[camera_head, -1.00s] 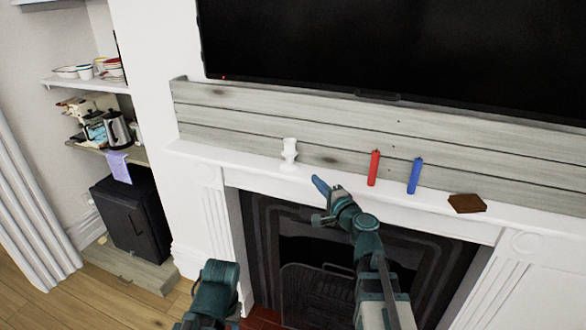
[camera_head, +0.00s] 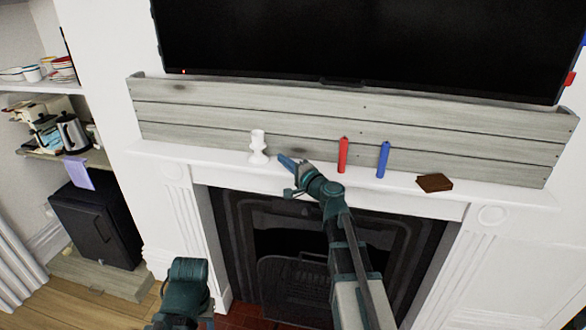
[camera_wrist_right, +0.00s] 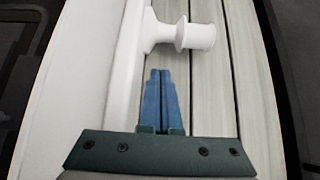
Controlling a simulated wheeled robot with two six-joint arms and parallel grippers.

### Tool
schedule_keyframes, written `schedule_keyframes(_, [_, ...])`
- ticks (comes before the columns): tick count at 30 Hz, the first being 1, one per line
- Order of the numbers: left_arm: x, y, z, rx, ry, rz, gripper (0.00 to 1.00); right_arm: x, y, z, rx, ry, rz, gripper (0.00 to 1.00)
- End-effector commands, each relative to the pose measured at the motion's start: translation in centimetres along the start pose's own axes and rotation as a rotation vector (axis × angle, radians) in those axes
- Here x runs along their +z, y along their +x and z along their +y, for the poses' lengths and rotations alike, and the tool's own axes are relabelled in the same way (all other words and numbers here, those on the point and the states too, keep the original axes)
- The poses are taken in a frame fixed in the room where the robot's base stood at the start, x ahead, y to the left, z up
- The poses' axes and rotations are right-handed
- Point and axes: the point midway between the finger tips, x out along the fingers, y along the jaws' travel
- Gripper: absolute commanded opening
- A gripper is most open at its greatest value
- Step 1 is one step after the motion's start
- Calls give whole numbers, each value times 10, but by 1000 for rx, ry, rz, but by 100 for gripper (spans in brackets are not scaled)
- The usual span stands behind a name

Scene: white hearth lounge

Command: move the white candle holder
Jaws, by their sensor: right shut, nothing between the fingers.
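The white candle holder (camera_head: 258,147) stands upright on the white mantel shelf, left of the red candle. It also shows in the right wrist view (camera_wrist_right: 180,34), lying sideways in that picture, just beyond the fingertips. My right gripper (camera_head: 287,163) is at the mantel just right of the holder, with a small gap between them. Its blue fingers (camera_wrist_right: 160,90) are together and empty in the right wrist view. My left arm shows at the bottom left of the head view, but its fingers are not visible.
A red candle (camera_head: 343,155) and a blue candle (camera_head: 383,160) stand on the mantel (camera_head: 215,160) to the right, with a brown block (camera_head: 434,182) further right. Grey planks (camera_head: 220,105) rise behind. A black television (camera_head: 360,40) hangs above. The mantel left of the holder is clear.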

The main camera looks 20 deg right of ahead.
Motion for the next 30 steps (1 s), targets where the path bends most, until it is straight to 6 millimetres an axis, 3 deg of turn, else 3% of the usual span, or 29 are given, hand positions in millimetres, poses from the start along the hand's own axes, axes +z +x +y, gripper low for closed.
schedule_keyframes(1, [0,0,0,0,0,0,50,-1,13,0,0,0,-3,0])
schedule_keyframes(6, [0,0,0,0,0,0,50,18,27,0,0,0,-3,0])
schedule_keyframes(25, [0,0,0,0,0,0,50,30,39,0,0,0,0,0])
schedule_keyframes(30, [0,0,0,0,0,0,50,53,64,0,0,0,-6,0])
